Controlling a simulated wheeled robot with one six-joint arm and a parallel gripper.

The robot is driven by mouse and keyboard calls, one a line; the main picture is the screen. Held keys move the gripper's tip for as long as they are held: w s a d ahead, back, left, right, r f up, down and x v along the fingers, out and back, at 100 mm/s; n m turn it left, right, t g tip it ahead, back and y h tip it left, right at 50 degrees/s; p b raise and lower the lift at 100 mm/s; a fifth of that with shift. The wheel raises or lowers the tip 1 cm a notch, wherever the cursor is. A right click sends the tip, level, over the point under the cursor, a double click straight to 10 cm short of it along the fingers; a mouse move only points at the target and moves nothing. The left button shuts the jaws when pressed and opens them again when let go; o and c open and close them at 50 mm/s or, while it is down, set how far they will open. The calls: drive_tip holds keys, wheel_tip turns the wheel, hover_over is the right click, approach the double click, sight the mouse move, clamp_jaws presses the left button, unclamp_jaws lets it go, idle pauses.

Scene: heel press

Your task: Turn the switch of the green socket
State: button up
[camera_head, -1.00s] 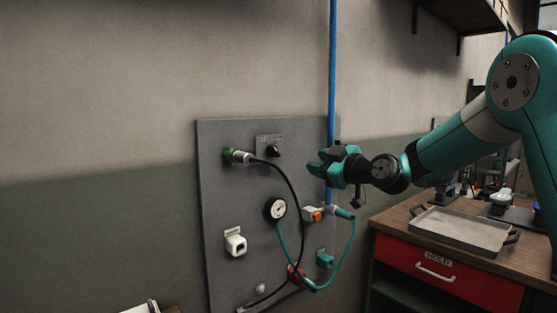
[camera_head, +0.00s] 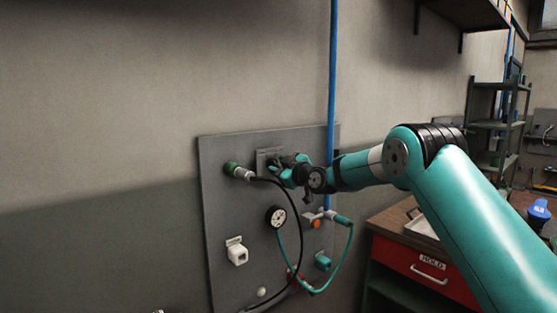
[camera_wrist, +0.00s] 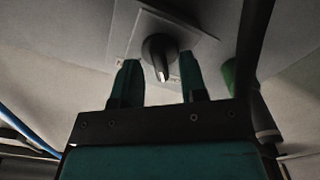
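The green socket (camera_head: 231,168) is at the upper left of the grey wall panel, with a black cable's plug (camera_head: 244,174) in it. It also shows at the right of the wrist view (camera_wrist: 229,76), partly hidden. Right of it is a switch plate (camera_head: 264,156) with a black rotary knob, which my gripper hides in the head view. In the wrist view the black knob (camera_wrist: 158,52) with a pale pointer shows between my two teal fingers. My gripper (camera_wrist: 157,82) is open around the knob, with gaps on both sides. In the head view my gripper (camera_head: 277,174) is at the plate.
The panel also bears a round gauge (camera_head: 276,216), a white socket (camera_head: 237,252), an orange socket (camera_head: 316,220) and a teal socket (camera_head: 322,262). The black cable (camera_head: 294,210) hangs just below my gripper. A blue pipe (camera_head: 332,80) runs behind my arm.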

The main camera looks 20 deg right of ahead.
drive_tip(key=shift+w+a, duration=0.2)
drive_tip(key=shift+w, duration=0.1)
drive_tip(key=shift+c, duration=0.4)
clamp_jaws()
